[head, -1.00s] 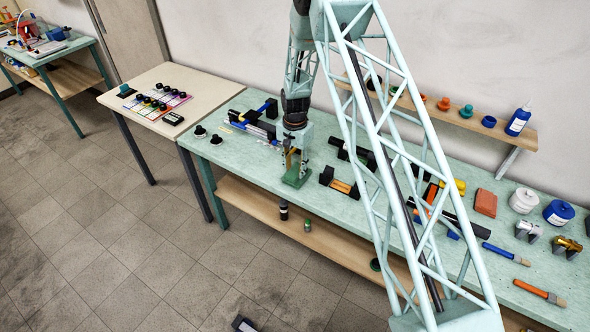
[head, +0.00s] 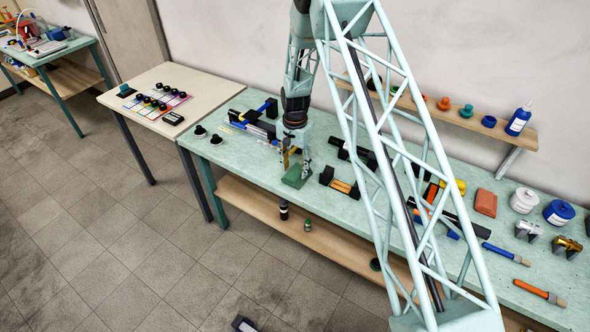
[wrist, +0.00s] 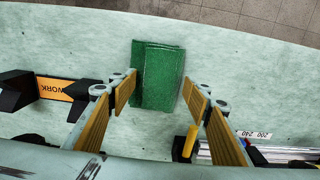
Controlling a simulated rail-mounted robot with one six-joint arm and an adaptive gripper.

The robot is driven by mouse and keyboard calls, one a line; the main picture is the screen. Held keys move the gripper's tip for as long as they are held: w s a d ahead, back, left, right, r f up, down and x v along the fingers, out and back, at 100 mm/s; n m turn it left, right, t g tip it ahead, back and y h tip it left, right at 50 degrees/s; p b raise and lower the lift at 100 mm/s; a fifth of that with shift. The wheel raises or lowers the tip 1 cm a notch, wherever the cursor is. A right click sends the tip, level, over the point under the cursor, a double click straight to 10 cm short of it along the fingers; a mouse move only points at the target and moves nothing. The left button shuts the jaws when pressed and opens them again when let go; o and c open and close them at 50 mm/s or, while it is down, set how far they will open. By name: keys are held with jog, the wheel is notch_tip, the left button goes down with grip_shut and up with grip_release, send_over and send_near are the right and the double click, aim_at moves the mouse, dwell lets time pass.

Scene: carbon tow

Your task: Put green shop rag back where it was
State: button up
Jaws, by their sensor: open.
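The green shop rag (head: 297,176) lies flat on the pale green workbench (head: 225,147), close to its front edge. In the wrist view the rag (wrist: 158,78) looks folded, with a crease along one side. My gripper (head: 294,166) is just above the rag, pointing down. In the wrist view the fingers of my gripper (wrist: 160,92) are spread wide on either side of the rag, and nothing is held between them. I cannot tell the exact gap between the fingertips and the bench.
A black holder with an orange label (head: 341,187) stands right of the rag; it also shows in the wrist view (wrist: 56,89). A blue and black rail assembly (head: 255,122) lies behind to the left. Bare bench surrounds the rag. An orange block (head: 485,203) is farther right.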

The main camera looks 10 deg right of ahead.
aim_at(295, 172)
notch_tip(295, 172, up, 12)
jog(key=b, duration=0.1)
jog(key=shift+f+b, duration=0.25)
jog(key=shift+b, duration=0.1)
dwell(0.4)
jog(key=shift+r, duration=0.1)
dwell(0.7)
